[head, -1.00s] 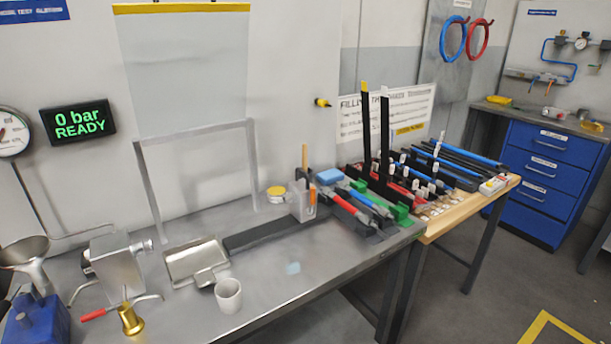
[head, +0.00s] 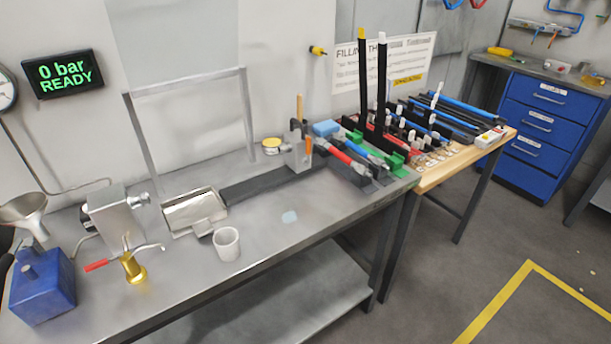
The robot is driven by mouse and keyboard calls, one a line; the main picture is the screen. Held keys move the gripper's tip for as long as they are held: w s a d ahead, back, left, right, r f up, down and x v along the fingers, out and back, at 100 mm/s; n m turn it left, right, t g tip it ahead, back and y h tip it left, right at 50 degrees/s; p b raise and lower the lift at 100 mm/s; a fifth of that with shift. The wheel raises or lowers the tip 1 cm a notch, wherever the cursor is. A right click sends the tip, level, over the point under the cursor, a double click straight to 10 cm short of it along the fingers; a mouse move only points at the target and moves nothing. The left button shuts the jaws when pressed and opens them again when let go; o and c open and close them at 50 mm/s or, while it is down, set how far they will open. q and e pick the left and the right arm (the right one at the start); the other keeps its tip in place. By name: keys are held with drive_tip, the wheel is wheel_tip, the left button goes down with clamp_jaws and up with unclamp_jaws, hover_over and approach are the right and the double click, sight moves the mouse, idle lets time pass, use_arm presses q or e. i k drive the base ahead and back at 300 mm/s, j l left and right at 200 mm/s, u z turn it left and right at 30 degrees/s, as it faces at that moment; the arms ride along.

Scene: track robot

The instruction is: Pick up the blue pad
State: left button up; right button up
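A small blue pad (head: 326,128) shows as a block at the back right of the grey metal bench (head: 300,252). It sits behind the red and blue tools and right of the small grey holder (head: 297,155). Its lower part is partly hidden by what stands around it. Neither of my grippers is in view.
Tall dark posts (head: 381,85) rise near the pad. A wooden table (head: 455,172) adjoins on the right. The bench's front middle is clear.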

sight(325, 128)
drive_tip(key=i+l+u, duration=0.1)
drive_tip(key=l, duration=0.6)
drive_tip(key=i+l+u, duration=0.1)
drive_tip(key=l, duration=0.6)
drive_tip(key=i+l+u, duration=0.1)
drive_tip(key=i+l, duration=0.15)
drive_tip(key=l, duration=0.45)
drive_tip(key=i+l+u, duration=0.15)
drive_tip(key=l, duration=0.55)
drive_tip(key=l+u, duration=0.1)
drive_tip(key=l, duration=0.6)
